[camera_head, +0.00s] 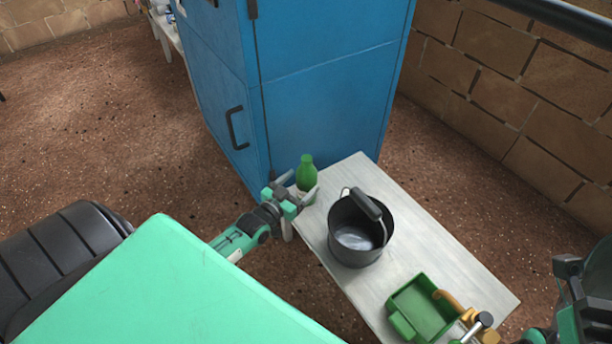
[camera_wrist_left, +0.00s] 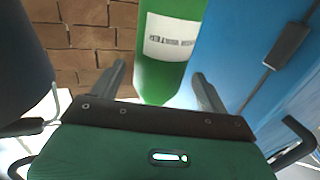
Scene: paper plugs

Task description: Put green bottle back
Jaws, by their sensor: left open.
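A green bottle (camera_head: 307,172) stands upright at the far left corner of the light table, in front of the blue cabinet. My left gripper (camera_head: 301,191) is at the bottle, low on its near side. In the left wrist view the bottle (camera_wrist_left: 168,65) with its white label lies between the two fingers of the left gripper (camera_wrist_left: 158,76). The fingers are spread, with a gap visible on the left side; contact on the right is hard to tell. The bottle's cap is outside the wrist view. Only part of my right arm shows at the right edge.
The light table (camera_head: 455,252) also holds a black pot (camera_head: 350,240) with a raised handle, right of the bottle, and a green bin (camera_head: 422,308). A yellow-orange item (camera_head: 452,302) lies beside the bin. The blue cabinet (camera_head: 325,95) stands close behind the bottle.

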